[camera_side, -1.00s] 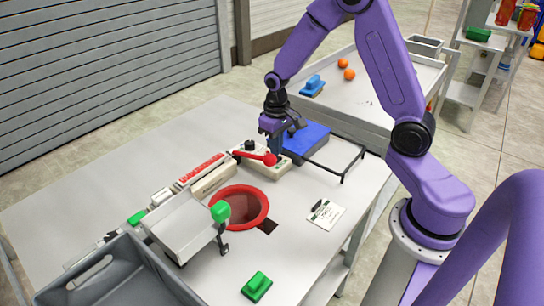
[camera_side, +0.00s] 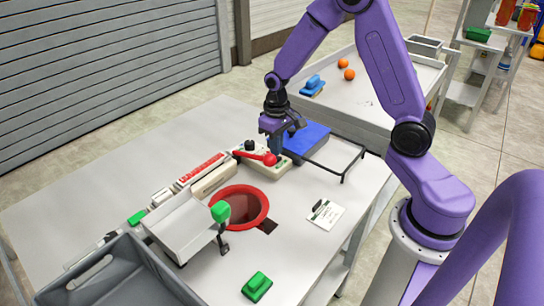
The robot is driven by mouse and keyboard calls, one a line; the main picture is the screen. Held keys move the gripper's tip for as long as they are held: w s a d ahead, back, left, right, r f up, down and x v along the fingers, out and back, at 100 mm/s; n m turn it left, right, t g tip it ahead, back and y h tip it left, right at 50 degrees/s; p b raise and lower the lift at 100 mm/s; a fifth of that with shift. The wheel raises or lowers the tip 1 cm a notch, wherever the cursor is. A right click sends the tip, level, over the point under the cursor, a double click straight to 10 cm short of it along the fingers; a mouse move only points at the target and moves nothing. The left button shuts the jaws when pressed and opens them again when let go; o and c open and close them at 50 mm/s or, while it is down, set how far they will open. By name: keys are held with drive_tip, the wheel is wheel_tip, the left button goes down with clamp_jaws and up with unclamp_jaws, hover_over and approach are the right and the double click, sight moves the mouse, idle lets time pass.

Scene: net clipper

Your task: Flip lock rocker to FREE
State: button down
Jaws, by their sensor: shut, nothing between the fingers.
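My gripper (camera_side: 275,157) is shut and points down at the right part of a cream control box (camera_side: 277,171) on the table. Its fingertips are at or just above the box top; I cannot tell if they touch. A red lever with a red ball knob (camera_side: 269,160) lies across the box, just in front of the fingers. A black knob (camera_side: 250,145) stands at the box's left end. The lock rocker cannot be made out; the fingers or the lever may hide it.
A blue block (camera_side: 307,138) and a dark wire frame (camera_side: 345,165) are right of the gripper. A red ring around a hole (camera_side: 264,207), a tilted tray with a green knob (camera_side: 220,211), a green handled block (camera_side: 257,286) and a white card (camera_side: 327,216) are nearer. The table's left side is clear.

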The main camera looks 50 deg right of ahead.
drive_tip(key=shift+f, duration=0.95)
idle(0.6)
drive_tip(key=shift+r, duration=3.55)
